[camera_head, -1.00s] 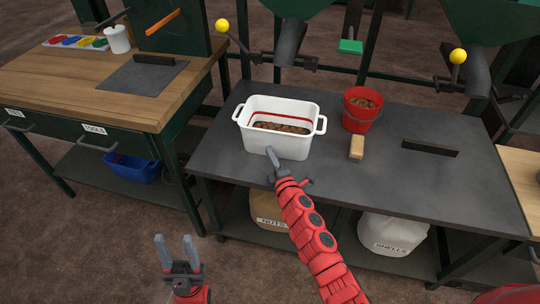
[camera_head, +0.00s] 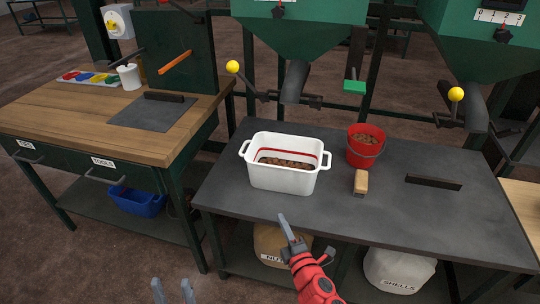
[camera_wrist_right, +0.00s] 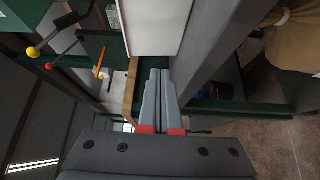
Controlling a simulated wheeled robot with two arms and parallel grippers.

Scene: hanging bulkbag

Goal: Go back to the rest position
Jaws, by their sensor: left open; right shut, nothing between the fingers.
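My left gripper (camera_head: 173,292) shows only its two grey fingertips at the bottom edge of the head view. They are apart, with nothing between them. My right gripper (camera_head: 285,226) is in front of the dark table's front edge, below the white tub. Its fingers are together and empty, as the right wrist view (camera_wrist_right: 160,98) also shows. The white tub (camera_head: 283,181) stands upright on the dark table (camera_head: 237,205) with brown pieces and a red line inside. My right gripper is apart from the tub.
A red bucket (camera_head: 364,153) of brown pieces and a wooden-handled brush (camera_head: 361,182) stand right of the tub. Levers with yellow knobs (camera_head: 233,67) hang behind. A wooden bench (camera_head: 60,110) is at left. Sacks (camera_head: 399,268) lie on the lower shelf. The floor in front is clear.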

